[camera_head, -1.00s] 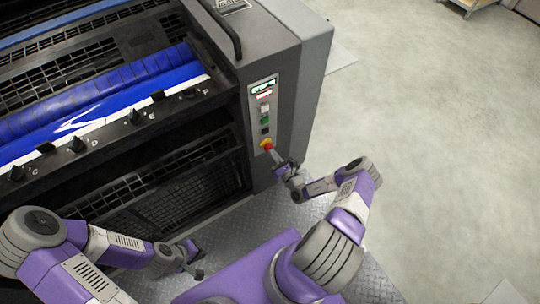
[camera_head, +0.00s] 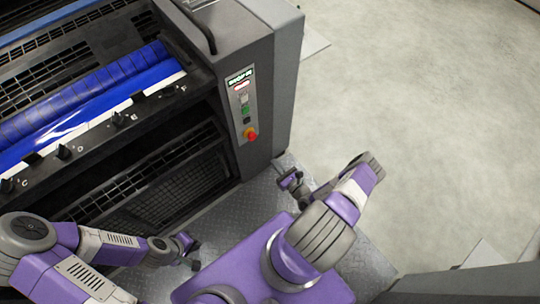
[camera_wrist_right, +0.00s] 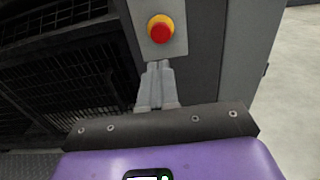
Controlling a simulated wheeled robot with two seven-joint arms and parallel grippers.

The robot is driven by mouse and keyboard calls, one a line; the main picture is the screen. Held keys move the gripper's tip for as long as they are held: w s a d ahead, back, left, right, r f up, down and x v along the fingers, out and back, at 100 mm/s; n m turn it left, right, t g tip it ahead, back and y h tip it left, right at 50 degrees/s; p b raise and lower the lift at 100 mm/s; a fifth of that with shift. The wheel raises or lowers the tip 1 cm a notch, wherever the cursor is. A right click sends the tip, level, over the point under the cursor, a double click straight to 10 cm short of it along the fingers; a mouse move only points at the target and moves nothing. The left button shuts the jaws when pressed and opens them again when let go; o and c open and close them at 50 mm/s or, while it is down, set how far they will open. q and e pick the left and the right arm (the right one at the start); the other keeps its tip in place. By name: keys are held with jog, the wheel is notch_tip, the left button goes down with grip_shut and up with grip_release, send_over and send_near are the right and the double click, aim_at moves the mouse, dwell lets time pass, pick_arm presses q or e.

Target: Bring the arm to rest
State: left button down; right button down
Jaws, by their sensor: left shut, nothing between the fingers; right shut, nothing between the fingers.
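My right gripper (camera_head: 285,178) is shut and empty, low in front of the machine's control panel, apart from it. In the right wrist view its two grey fingers (camera_wrist_right: 157,86) lie together, pointing toward the panel below the red emergency button (camera_wrist_right: 160,28) on its yellow base. In the head view the red button (camera_head: 251,133) shows at the bottom of the panel, with the right gripper below and to the right of it. My left gripper (camera_head: 194,258) is shut and empty, low above the metal floor plate at the machine's front.
The printing machine (camera_head: 262,60) fills the left, with a blue roller (camera_head: 85,95) and a row of black knobs. Its panel (camera_head: 241,105) carries a lit display and several buttons. A diamond-pattern metal plate (camera_head: 235,208) lies in front. Open pale floor (camera_head: 420,110) stretches to the right.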

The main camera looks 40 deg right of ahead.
jog(key=shift+s, duration=0.4)
jog(key=s+a+r+n+g+y, duration=0.2)
jog(key=a+n+g+y, duration=0.45)
jog(key=a, duration=0.45)
jog(key=s+a+r+n+g+y, duration=0.25)
jog(key=a+n+g+y, duration=0.4)
jog(key=a, duration=0.45)
jog(key=s+n+g+h, duration=0.7)
jog(key=s+n+g, duration=0.15)
jog(key=n, duration=0.55)
jog(key=w+a+r+n+t+h, duration=0.1)
jog(key=w+r+n+t+h, duration=0.1)
jog(key=n, duration=0.4)
notch_tip(320, 180, up, 3)
jog(key=shift+w+f+t, duration=0.15)
jog(key=shift+w+t, duration=0.75)
jog(key=shift+t, duration=0.05)
